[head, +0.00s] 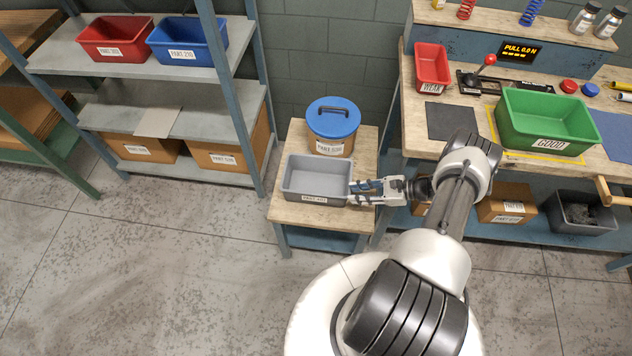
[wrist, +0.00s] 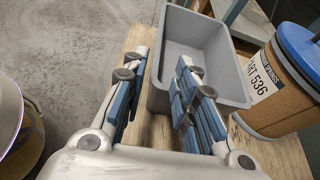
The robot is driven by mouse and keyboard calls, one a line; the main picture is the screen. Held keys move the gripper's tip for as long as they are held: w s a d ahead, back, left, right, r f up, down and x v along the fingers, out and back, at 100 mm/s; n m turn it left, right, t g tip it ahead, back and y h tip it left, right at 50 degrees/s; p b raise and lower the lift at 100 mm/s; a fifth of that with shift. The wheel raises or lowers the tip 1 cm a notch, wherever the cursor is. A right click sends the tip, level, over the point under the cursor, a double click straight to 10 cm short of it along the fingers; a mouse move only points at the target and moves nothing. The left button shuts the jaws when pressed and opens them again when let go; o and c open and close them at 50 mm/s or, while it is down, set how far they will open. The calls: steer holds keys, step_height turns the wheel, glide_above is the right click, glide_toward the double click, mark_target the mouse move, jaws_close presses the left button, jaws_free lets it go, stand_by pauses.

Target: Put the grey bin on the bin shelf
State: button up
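The grey bin (head: 318,181), empty with a label on its front, sits upright on a small wooden-topped table (head: 287,214). My gripper (head: 358,192) is at the bin's right end in the head view. In the wrist view my gripper (wrist: 160,78) has its two blue-padded fingers spread apart. The near end of the grey bin (wrist: 205,52) shows between and beyond them, the right finger overlapping its wall. I cannot tell whether a finger touches it. The bin shelf (head: 130,68) at the left holds a red bin (head: 115,40) and a blue bin (head: 186,46) on its upper board.
A blue-lidded tub (head: 333,120) stands right behind the grey bin. The shelf's lower board (head: 200,108) carries a flat pale sheet; cardboard boxes (head: 225,156) sit below. A workbench (head: 470,140) with a green bin (head: 546,122) is at right. The floor at left is clear.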

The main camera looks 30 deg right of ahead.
mark_target(323, 195)
steer(key=b+x, duration=0.2)
steer(key=x, duration=1)
steer(key=shift+w+a+f, duration=0.2)
steer(key=shift+a, duration=0.1)
jaws_close()
stand_by(0.4)
